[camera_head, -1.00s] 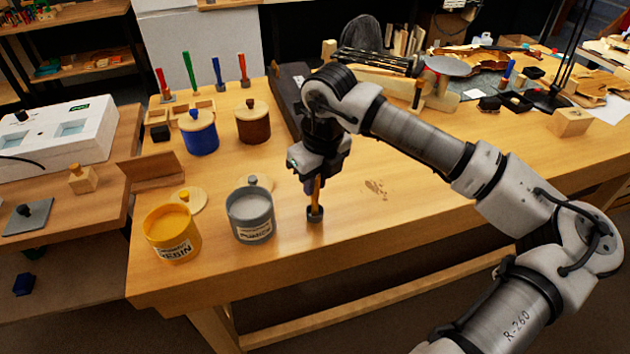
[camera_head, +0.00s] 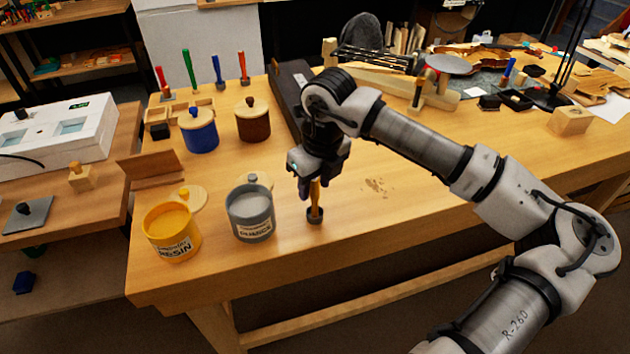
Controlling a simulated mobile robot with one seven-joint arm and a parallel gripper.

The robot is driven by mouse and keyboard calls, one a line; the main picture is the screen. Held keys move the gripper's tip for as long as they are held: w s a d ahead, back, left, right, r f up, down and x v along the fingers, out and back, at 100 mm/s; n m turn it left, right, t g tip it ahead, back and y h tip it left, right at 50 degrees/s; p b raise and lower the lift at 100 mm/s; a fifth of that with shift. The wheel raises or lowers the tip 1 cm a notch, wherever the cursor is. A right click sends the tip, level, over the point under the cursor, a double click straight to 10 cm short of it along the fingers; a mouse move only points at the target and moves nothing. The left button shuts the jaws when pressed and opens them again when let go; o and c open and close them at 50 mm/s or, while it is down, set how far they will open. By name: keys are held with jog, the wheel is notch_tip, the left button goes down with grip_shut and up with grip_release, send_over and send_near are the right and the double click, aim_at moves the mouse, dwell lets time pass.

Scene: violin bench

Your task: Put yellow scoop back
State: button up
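The yellow scoop stands upright near the bench's front edge, right of the grey tin. Its yellow handle (camera_head: 315,194) points up and its dark cup (camera_head: 315,215) is at the bottom, at or just above the bench top. I cannot tell whether it touches the wood. My gripper (camera_head: 314,186) points down over the handle, with its fingers around or beside the upper part. The top of the handle is hidden by the gripper. The frames do not show clearly whether the fingers press on it.
An open yellow resin tin (camera_head: 172,238) and an open grey pumice tin (camera_head: 251,214) stand left, with lids behind. Lidded blue (camera_head: 199,135) and brown (camera_head: 252,125) tins stand farther back. Red, green, blue and orange-handled tools (camera_head: 189,72) stand upright behind them. Bench right of the scoop is clear.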

notch_tip(320, 180, up, 12)
jog(key=s+d+b, duration=0.1)
jog(key=b, duration=0.1)
jog(key=shift+s, duration=0.2)
